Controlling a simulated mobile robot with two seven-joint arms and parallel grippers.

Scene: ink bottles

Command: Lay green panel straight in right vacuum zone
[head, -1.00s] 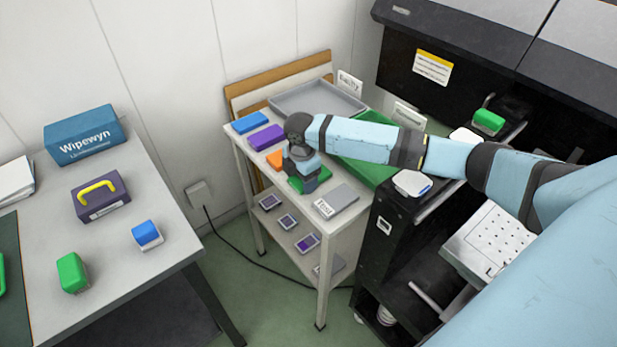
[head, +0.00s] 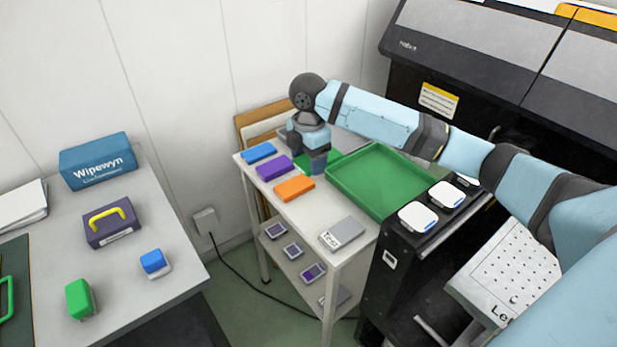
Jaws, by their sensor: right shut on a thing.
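The right vacuum zone cannot be made out. My left gripper is not in view.
The cart (head: 290,222) bears blue (head: 259,153), purple (head: 273,167) and orange (head: 294,188) panels, a grey block (head: 342,233) and a green tray (head: 350,195). White-topped items (head: 418,217) line the machine's edge.

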